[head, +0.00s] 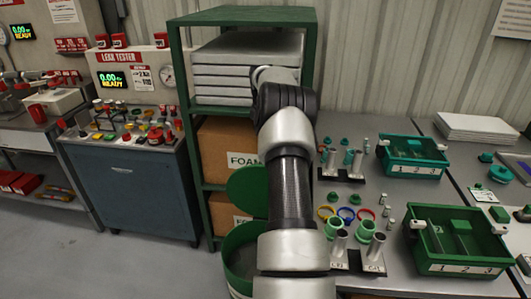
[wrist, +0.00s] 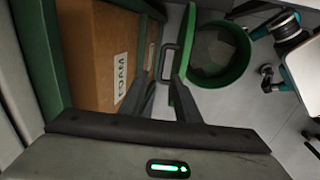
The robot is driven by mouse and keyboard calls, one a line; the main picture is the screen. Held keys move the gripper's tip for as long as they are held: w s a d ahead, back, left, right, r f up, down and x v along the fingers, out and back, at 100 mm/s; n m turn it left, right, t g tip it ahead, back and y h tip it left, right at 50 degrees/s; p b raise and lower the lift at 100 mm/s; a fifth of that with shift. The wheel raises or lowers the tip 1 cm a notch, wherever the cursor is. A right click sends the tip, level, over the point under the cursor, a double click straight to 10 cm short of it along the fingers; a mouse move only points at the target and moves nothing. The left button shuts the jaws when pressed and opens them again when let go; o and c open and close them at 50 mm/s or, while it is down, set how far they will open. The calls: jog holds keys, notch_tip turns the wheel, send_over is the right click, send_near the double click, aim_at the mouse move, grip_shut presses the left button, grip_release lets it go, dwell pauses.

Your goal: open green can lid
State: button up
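The green can (head: 232,244) stands on the floor at the bottom middle of the head view, partly behind my arm. Its round green lid (head: 247,188) stands raised on edge above the rim. In the wrist view the can (wrist: 245,62) is open, showing grey material inside, and the lid (wrist: 188,101) is seen nearly edge-on. A grey loop handle (wrist: 163,62) sticks out from the lid's outer face. My gripper (wrist: 164,84) is open, its fingers apart near the handle. I cannot tell whether a finger touches the handle or lid. The head view hides my gripper behind the arm.
A green shelf (head: 182,80) with cardboard FOAM boxes (head: 226,148) stands close behind the can. A workbench (head: 405,205) with green bins and tubes is on the right. A blue cabinet (head: 130,190) stands left; the floor (head: 130,270) before it is clear.

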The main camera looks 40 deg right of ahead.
jog(key=shift+s+a+r, duration=0.15)
jog(key=shift+a+r, duration=0.05)
jog(key=shift+r, duration=0.9)
jog(key=shift+s+a+r, duration=0.15)
jog(key=shift+r, duration=0.9)
